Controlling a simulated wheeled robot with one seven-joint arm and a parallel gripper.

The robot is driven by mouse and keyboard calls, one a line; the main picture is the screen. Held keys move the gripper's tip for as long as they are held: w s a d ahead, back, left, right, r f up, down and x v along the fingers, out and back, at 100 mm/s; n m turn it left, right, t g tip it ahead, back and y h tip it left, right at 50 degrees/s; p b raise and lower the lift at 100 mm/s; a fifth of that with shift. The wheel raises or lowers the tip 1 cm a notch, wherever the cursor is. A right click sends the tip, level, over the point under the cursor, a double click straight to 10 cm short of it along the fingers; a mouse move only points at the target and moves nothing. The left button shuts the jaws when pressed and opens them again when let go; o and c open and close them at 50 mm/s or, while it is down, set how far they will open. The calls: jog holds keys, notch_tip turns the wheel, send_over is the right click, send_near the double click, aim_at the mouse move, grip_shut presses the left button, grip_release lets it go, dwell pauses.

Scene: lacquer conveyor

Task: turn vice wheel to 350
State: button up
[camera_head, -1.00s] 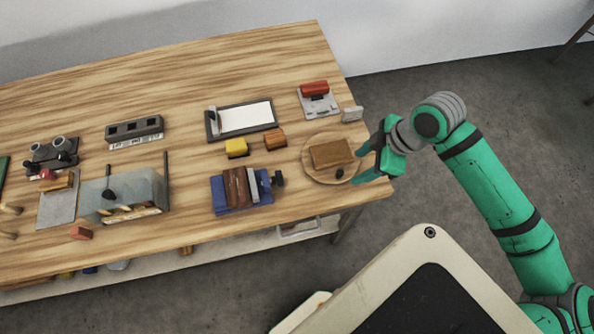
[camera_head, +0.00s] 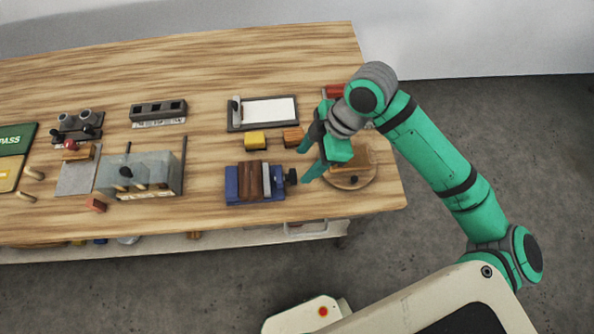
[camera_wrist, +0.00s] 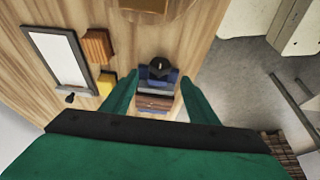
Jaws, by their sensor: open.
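The vice (camera_head: 233,187) has a blue base with brown and grey jaw blocks and lies near the table's front edge. Its small dark wheel (camera_head: 291,177) sticks out at its right side. In the wrist view the wheel (camera_wrist: 160,69) sits between and slightly beyond the fingertips, with the blue vice body below it. My gripper (camera_head: 304,164) is open and empty, just right of the wheel, its green fingers pointing left. No contact with the wheel can be made out. Any marking of the wheel's angle is too small to read.
A round wooden board (camera_head: 360,184) with a brown block lies under my gripper. A yellow block (camera_head: 255,141) and an orange block (camera_head: 292,137) lie behind the vice, with a framed white panel (camera_head: 270,110) further back. A grey fixture with pegs (camera_head: 150,170) stands left.

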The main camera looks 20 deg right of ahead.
aim_at(295, 170)
jog(key=x, duration=0.7)
jog(key=shift+f, duration=0.15)
jog(key=c, duration=1)
jog(key=shift+c, duration=0.2)
jog(key=shift+w, duration=0.1)
jog(key=shift+w+d+m+g+y, duration=0.1)
jog(key=shift+w+m+g+y, duration=0.2)
jog(key=shift+g, duration=0.9)
jog(key=shift+w+f+m+g+y, duration=0.15)
jog(key=shift+g+y, duration=0.1)
jog(key=shift+g, duration=0.5)
jog(key=shift+w+r+m+g+y, duration=0.15)
jog(key=shift+g+y, duration=0.1)
jog(key=shift+g, duration=0.5)
jog(key=shift+f, duration=0.1)
